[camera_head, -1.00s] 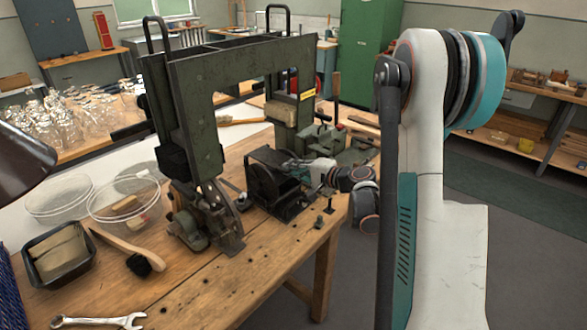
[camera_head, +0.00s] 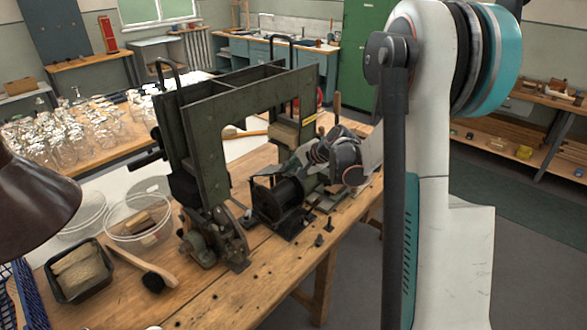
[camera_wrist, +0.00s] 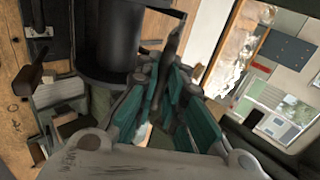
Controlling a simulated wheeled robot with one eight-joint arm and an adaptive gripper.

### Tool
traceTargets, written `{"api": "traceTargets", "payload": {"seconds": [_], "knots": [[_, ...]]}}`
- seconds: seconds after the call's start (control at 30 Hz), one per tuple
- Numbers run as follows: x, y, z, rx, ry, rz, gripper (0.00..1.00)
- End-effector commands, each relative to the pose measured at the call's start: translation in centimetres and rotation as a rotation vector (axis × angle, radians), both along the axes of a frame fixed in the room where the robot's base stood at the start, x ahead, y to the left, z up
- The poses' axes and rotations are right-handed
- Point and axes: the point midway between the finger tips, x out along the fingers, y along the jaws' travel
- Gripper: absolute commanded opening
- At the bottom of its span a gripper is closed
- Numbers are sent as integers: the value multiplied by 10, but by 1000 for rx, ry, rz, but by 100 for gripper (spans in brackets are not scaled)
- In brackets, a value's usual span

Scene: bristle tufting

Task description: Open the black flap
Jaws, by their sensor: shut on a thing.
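The tufting machine's small black housing (camera_head: 268,205) with a dark drum (camera_head: 288,191) sits on the bench under the green frame. The drum also shows large in the wrist view (camera_wrist: 108,40). My gripper (camera_head: 290,168) reaches in from the right, just above the drum. In the wrist view my gripper (camera_wrist: 163,72) has its teal-padded fingers close together around a thin dark piece, which looks like the edge of the black flap (camera_wrist: 172,42). The flap stands beside the drum there. In the head view my gripper and wrist hide most of the flap.
A tall green frame (camera_head: 205,130) stands left of my gripper. Clear round dishes (camera_head: 138,222), a black tray (camera_head: 80,270) and a wooden brush (camera_head: 135,265) lie at the left. The bench's front right (camera_head: 270,265) is mostly clear.

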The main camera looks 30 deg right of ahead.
Motion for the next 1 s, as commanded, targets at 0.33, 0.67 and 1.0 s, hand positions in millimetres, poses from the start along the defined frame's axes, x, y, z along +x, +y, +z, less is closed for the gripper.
{"api": "traceTargets", "payload": {"seconds": [0.33,0.67,1.0], "knots": [[33,13,44,-108,292,4,0],[56,21,60,-104,285,1,0],[66,23,64,-104,283,1,0]]}}
